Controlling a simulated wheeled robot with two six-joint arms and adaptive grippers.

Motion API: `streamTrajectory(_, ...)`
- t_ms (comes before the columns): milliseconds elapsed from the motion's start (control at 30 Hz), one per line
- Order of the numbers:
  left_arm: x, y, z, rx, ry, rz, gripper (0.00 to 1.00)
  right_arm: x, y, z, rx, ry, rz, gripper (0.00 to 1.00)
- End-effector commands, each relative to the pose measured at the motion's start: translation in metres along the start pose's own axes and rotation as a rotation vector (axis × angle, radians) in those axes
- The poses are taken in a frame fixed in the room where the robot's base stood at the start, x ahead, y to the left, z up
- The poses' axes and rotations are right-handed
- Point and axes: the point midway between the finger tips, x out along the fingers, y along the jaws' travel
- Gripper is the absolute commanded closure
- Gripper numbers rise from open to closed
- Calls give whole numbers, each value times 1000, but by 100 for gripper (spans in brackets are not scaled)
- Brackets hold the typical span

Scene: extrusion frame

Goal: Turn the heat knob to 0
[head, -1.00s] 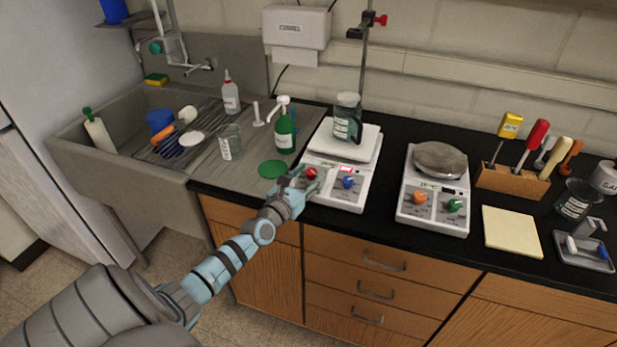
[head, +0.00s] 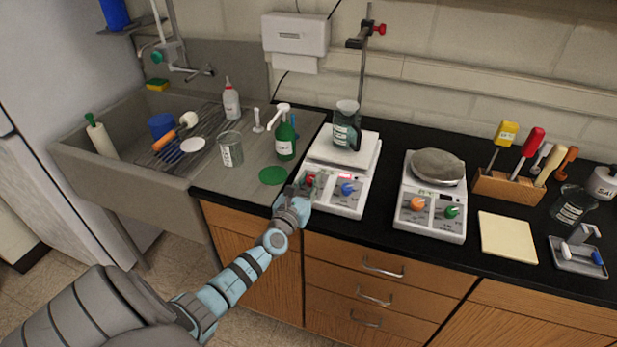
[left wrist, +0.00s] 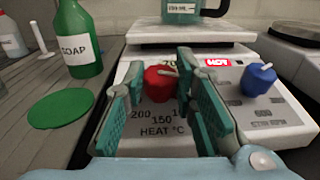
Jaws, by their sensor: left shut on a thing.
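The red heat knob (left wrist: 158,86) is on the front panel of the left hotplate (head: 330,200), above the "HEAT °C" print. Its pale pointer mark lies toward the upper right in the left wrist view; the exact number it points at is unclear. My left gripper (left wrist: 159,79) has its teal fingers on both sides of the knob and is shut on it. In the head view my left gripper (head: 300,188) is at the panel's left front corner and partly hides the knob. My right gripper is not in view.
The blue knob (left wrist: 258,78) sits right of the red one, below a lit red display (left wrist: 215,62). A glass vessel (head: 346,128) stands on the hotplate's top. A soap bottle (head: 285,138) and green disc (head: 273,175) are to the left. A second hotplate (head: 431,228) is to the right.

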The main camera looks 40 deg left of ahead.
Motion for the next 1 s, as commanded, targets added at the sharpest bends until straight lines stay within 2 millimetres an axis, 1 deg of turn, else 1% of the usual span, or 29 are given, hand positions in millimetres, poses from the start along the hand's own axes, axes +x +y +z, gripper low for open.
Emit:
streamTrajectory(33, 0, -2, 4, -9, 5, 28, 100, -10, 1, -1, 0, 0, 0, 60)
streamTrajectory(100, 0, -3, 4, -21, 5, 82, 100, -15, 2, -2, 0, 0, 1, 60)
streamTrajectory(233, 0, -5, 2, -45, 5, 195, 100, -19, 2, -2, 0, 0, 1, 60)
streamTrajectory(367, 1, -7, 0, -70, 4, 316, 100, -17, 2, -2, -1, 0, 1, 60)
streamTrajectory(567, 2, -9, -2, -107, 3, 497, 100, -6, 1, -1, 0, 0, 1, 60)
streamTrajectory(700, 3, -10, -3, -130, 1, 609, 100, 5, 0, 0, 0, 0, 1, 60)
streamTrajectory(1000, 5, -11, -2, -163, 1, 775, 100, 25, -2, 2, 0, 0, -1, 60)
